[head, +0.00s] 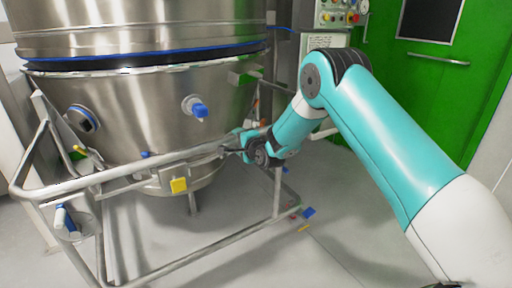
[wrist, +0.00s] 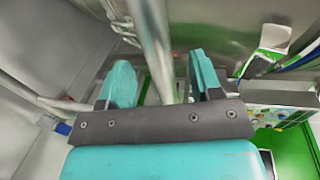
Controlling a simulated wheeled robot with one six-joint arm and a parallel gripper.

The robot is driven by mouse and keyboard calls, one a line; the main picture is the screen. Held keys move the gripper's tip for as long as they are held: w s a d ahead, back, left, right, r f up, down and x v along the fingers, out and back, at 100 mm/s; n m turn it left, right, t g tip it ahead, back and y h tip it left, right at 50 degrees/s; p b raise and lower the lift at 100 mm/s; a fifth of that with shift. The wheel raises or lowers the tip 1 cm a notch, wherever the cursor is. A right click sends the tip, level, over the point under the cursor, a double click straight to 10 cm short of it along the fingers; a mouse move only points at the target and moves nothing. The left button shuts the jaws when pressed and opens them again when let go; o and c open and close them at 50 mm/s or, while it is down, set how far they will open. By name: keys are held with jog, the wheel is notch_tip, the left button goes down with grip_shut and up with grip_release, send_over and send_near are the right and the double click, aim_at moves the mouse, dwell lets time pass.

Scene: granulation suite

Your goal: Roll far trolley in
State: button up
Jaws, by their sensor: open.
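The trolley is a tubular steel frame (head: 130,185) carrying a large steel bowl (head: 145,115) with blue-capped ports. The bowl sits under a steel vessel (head: 130,25) with a blue ring between them. My gripper (head: 236,146) is at the right end of the trolley's front rail. In the wrist view my gripper (wrist: 160,82) is open, and a steel tube (wrist: 150,40) runs between its two teal fingers, with gaps on both sides. Whether a finger touches the tube cannot be told. The trolley's far wheels are partly hidden.
A green door (head: 435,70) with a long handle stands at the right, behind my arm. A control panel (head: 340,14) with coloured buttons is at the top. Grey floor (head: 350,235) is clear to the right of the trolley.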

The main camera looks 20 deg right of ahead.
jog(key=v, duration=1)
jog(key=shift+s+d, duration=0.15)
jog(key=shift+s, duration=0.1)
jog(key=s+a+r+n+g+y, duration=0.4)
jog(key=s+a+r+n+g, duration=0.4)
jog(key=s+a+n, duration=0.4)
jog(key=s+d+r+n+g+h+p, duration=0.1)
jog(key=s+r+n+g, duration=0.2)
jog(key=s, duration=0.6)
jog(key=s+r+n+g+h, duration=0.15)
jog(key=s+n, duration=0.25)
jog(key=s, duration=0.6)
jog(key=s+d+r+n+g+p, duration=0.1)
jog(key=s+r+n+g, duration=0.2)
jog(key=s, duration=0.6)
notch_tip(320, 180, up, 21)
jog(key=p, duration=2.2)
jog(key=shift+n, duration=0.4)
